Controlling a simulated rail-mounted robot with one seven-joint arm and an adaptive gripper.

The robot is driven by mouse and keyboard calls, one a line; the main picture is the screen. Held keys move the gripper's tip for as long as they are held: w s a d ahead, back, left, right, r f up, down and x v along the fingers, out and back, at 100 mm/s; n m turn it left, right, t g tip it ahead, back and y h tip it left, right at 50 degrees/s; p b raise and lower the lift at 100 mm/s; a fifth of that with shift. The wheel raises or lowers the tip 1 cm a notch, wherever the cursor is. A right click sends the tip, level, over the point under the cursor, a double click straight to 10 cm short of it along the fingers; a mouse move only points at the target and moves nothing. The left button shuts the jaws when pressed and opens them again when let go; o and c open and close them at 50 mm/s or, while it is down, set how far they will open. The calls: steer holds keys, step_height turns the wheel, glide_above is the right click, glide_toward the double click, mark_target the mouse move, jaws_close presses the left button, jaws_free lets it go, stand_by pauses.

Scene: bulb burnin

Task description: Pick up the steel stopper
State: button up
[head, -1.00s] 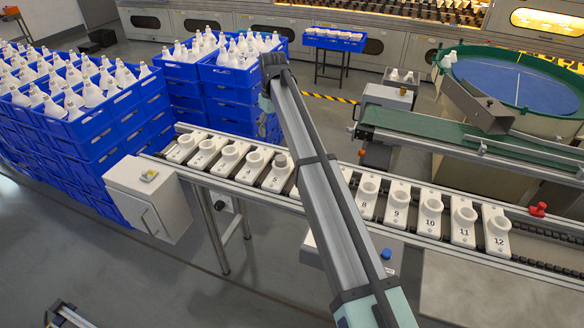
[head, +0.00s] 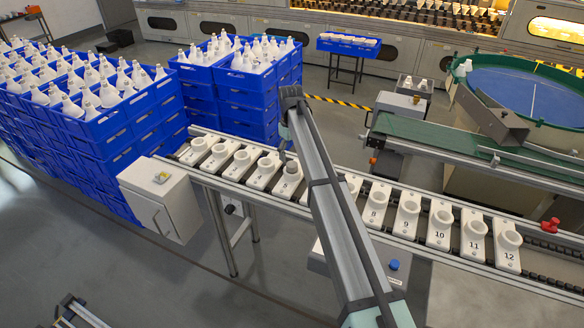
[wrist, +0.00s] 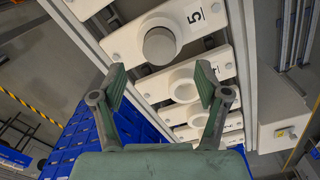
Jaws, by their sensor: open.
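The steel stopper is a short grey cylinder with a round, flat top (wrist: 161,46). It sits in the round socket of the white holder numbered 5 (wrist: 127,44). In the head view the stopper (head: 292,167) shows as a small grey top in the row, just left of my arm. My gripper (wrist: 160,84) is open and empty, its two green-padded fingers spread apart. In the wrist view the stopper lies beyond the fingertips, between their lines, and no finger touches it. The head view does not show the fingers clearly.
White numbered holders (head: 440,228) stand in a row on the conveyor (head: 560,284), close beside the stopper's holder. Blue crates of bulbs (head: 90,115) are stacked at the left. A grey control box (head: 160,212) stands at the conveyor's front. A red knob (head: 550,225) sits on the far rail.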

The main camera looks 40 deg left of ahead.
mark_target(292, 164)
steer(key=shift+f+p, duration=0.95)
steer(key=shift+f, duration=1.8)
steer(key=c, duration=1.3)
